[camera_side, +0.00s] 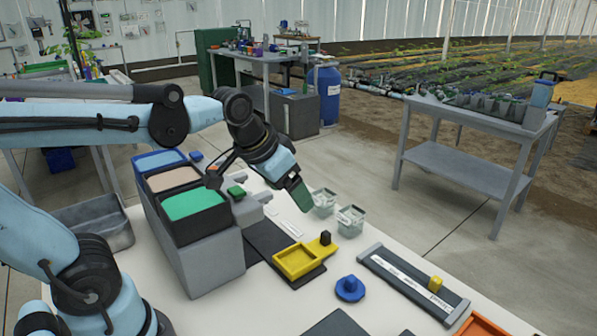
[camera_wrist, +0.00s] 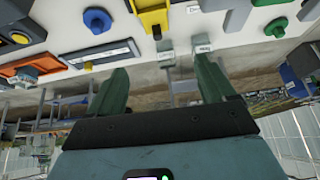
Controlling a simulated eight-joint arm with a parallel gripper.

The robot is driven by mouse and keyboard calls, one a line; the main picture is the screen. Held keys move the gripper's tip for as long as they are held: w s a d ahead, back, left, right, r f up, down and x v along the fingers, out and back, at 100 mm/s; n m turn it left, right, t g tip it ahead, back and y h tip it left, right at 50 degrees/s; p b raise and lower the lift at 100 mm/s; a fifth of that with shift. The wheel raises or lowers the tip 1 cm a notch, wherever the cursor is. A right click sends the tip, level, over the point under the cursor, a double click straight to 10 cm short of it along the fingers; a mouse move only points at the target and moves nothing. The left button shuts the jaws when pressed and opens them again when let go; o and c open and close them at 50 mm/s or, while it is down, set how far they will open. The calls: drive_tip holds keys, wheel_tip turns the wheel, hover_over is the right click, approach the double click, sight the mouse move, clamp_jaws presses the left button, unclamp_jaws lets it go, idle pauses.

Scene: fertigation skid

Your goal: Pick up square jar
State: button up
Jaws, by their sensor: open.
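Two small clear jars with pale labels stand on the white table in the side view: one at the back (camera_side: 323,203) and one nearer (camera_side: 350,222). Both look boxy; I cannot tell for sure which is the square jar. Their labels show in the wrist view, one near the middle (camera_wrist: 168,54) and one by the right finger (camera_wrist: 201,48). My gripper (camera_side: 298,194) has green fingers and is just left of the back jar in the side view, apparently above table height. In the wrist view my gripper (camera_wrist: 162,82) has its fingers spread with nothing held.
A grey bin unit (camera_side: 215,258) with blue, beige and green contents stands left of the jars. A yellow tray (camera_side: 296,262), a blue knob (camera_side: 349,288) and a grey rail with a yellow slider (camera_side: 436,284) lie in front. Some white table around the jars is clear.

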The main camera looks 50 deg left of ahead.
drive_tip(key=w+a+r+g, duration=0.1)
drive_tip(key=w+a+r, duration=0.1)
drive_tip(key=w, duration=0.4)
drive_tip(key=g, duration=0.3)
hover_over(324, 201)
drive_tip(key=s, duration=0.1)
wheel_tip(324, 201, down, 2)
drive_tip(key=shift+g, duration=0.9)
drive_tip(key=w+a+f, duration=0.1)
drive_tip(key=f, duration=0.2)
drive_tip(key=w+a+f, duration=0.1)
drive_tip(key=f, duration=0.3)
drive_tip(key=w+f, duration=0.1)
drive_tip(key=f, duration=0.3)
drive_tip(key=shift+a+f, duration=0.1)
drive_tip(key=shift+a, duration=0.3)
drive_tip(key=shift+w+d+f, duration=0.1)
drive_tip(key=shift+w+f, duration=0.05)
drive_tip(key=shift+f, duration=1.2)
drive_tip(key=shift+w+d+f, duration=0.1)
drive_tip(key=shift+f, duration=1.2)
drive_tip(key=shift+c, duration=0.3)
drive_tip(key=c, duration=1)
drive_tip(key=shift+r, duration=0.15)
